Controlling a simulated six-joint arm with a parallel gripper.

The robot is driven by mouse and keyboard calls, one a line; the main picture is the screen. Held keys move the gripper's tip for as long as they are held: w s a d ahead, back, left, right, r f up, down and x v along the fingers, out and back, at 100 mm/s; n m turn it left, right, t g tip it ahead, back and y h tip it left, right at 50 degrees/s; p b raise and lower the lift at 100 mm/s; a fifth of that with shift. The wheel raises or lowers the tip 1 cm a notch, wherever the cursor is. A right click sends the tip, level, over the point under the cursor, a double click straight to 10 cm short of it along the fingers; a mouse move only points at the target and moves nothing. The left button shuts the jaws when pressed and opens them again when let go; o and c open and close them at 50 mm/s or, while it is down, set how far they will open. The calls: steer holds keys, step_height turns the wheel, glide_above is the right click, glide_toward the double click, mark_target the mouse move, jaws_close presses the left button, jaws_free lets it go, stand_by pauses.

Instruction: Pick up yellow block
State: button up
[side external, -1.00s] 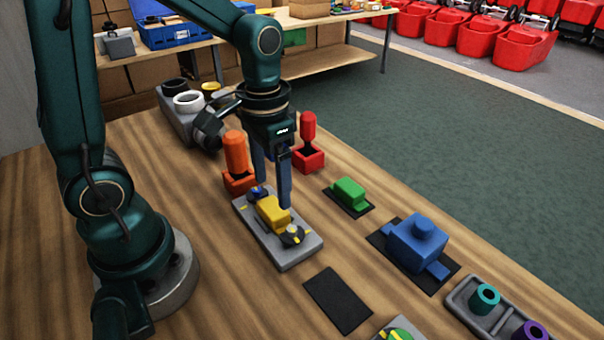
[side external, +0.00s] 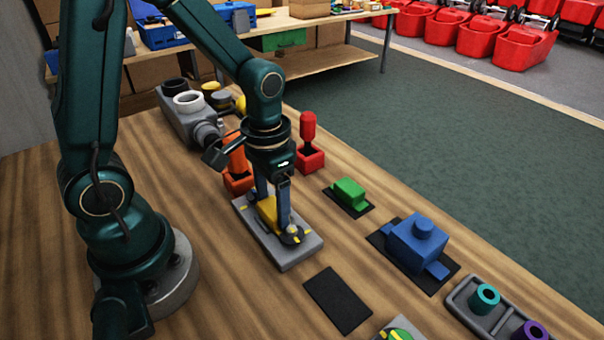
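The yellow block (side external: 266,212) sits on a grey fixture plate (side external: 290,260) on the wooden table, between the plate's round black parts with yellow marks. My gripper (side external: 274,212) points straight down over the plate. One finger is at the block's far end and the other at its near end. The fingers and the gripper body hide part of the block. I cannot tell whether the fingers touch the block or stand a little apart from it.
An orange-handled part (side external: 237,168) stands close behind the plate, and a red one (side external: 309,145) behind to the right. A green block (side external: 349,194) and a blue block (side external: 417,245) lie to the right. An empty black pad (side external: 338,300) lies in front.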

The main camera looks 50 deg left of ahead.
jaws_close()
steer(key=shift+r, duration=0.3)
step_height(320, 180, up, 10)
steer(key=shift+r, duration=0.85)
stand_by(0.8)
step_height(320, 180, up, 5)
glide_above(273, 207)
steer(key=shift+f, duration=0.15)
stand_by(0.7)
